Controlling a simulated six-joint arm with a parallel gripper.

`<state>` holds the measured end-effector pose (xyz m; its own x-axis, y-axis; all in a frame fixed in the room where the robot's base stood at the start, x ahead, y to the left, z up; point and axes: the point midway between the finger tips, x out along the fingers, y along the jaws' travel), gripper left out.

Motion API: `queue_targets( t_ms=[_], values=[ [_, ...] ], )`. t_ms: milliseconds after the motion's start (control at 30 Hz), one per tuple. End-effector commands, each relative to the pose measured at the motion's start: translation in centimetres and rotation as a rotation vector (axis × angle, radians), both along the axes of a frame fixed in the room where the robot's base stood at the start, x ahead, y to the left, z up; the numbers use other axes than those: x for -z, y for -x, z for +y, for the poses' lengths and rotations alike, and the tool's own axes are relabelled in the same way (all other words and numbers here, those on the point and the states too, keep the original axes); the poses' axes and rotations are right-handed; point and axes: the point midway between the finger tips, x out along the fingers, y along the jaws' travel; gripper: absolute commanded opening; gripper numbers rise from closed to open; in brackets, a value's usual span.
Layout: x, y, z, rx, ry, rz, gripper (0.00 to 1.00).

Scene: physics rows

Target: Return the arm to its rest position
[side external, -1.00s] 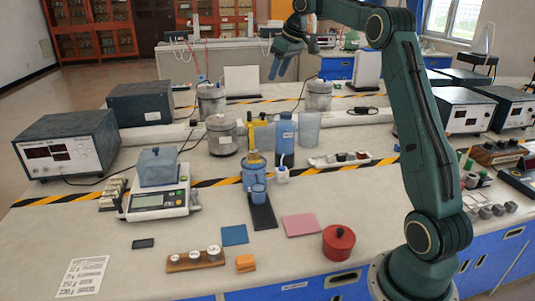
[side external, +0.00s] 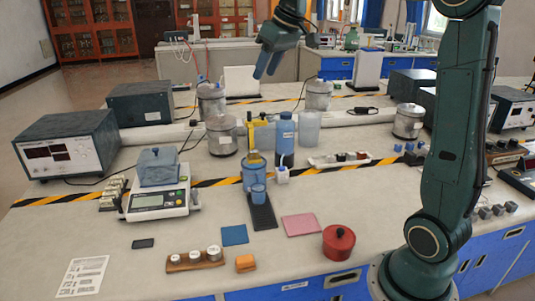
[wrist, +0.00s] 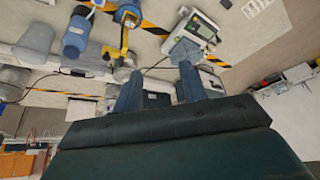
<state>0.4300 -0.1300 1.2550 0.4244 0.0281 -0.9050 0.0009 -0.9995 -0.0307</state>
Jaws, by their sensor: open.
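My gripper (side external: 269,64) hangs in the upper middle of the side view, high above the bench and clear of everything on it. Its two blue fingers are apart, with nothing between them. In the wrist view the fingers (wrist: 158,90) stand apart over the bench, and a dark box shows in the gap beyond them. My green arm rises at the right of the side view, and its upper part is cut off by the top edge.
Grey instruments (side external: 68,144) stand at the left. The air around my gripper is free.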

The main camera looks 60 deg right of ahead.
Motion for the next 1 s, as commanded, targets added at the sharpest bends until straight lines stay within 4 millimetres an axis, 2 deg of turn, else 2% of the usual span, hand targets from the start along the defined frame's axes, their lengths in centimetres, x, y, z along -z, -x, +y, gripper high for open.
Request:
queue_targets(
  t_ms=[33, 200, 500, 733, 1000],
  values=[
    [-0.2, 1.1, 1.4, -0.003, -0.001, -0.004, 0.42],
    [0.1, 4.5, 4.9, -0.003, -0.003, -0.013, 0.42],
    [2.0, 11.4, 9.7, -0.002, -0.001, -0.027, 0.42],
    [4.7, 16.9, 11.9, -0.001, 0.007, -0.038, 0.42],
    [8.8, 22.7, 13.0, -0.002, 0.021, -0.049, 0.42]
  ],
)
